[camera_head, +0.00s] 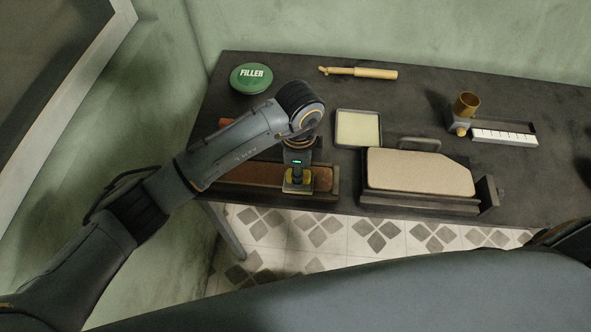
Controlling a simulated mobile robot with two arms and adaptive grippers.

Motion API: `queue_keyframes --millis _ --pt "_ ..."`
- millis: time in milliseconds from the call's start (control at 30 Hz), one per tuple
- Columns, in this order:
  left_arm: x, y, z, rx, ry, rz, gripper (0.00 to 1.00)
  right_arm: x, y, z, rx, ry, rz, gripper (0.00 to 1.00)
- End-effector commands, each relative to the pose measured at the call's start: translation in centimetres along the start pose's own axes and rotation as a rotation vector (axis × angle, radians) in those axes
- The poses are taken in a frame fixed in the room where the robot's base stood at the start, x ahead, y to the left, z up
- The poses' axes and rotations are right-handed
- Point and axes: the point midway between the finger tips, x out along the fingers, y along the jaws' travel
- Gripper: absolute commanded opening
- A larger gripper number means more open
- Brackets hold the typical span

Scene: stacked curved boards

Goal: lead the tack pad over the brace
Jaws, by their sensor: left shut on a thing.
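My left gripper (298,174) points down at the front left of the table and is shut on a small yellowish pad, which I take for the tack pad (298,187). The pad is at the right part of a long reddish-brown board, which I take for the brace (255,174), lying in a dark holder. My gripper and forearm hide part of the board. I cannot tell whether the pad touches it. My right gripper is not in view.
A pale square in a dark tray (337,130) lies right of my left wrist. A beige board (420,172) rests in a dark fixture (487,192). Behind are a green filler tin (251,77), a wooden-handled tool (375,73), a brass cup (466,104) and a white strip (504,136).

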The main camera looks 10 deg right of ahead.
Motion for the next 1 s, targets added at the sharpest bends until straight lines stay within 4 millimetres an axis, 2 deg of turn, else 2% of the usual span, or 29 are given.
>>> queue_keyframes --millis 300,733,1000 --pt "0.2 0.0 -2.5 0.001 0.0 -0.001 0.0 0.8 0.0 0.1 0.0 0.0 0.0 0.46" --pt "0.2 0.0 -2.8 0.001 0.0 0.001 0.0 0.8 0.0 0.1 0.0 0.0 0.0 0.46" --pt "0.2 0.1 -4.7 0.002 0.002 0.001 0.0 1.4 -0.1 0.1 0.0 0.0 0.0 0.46"
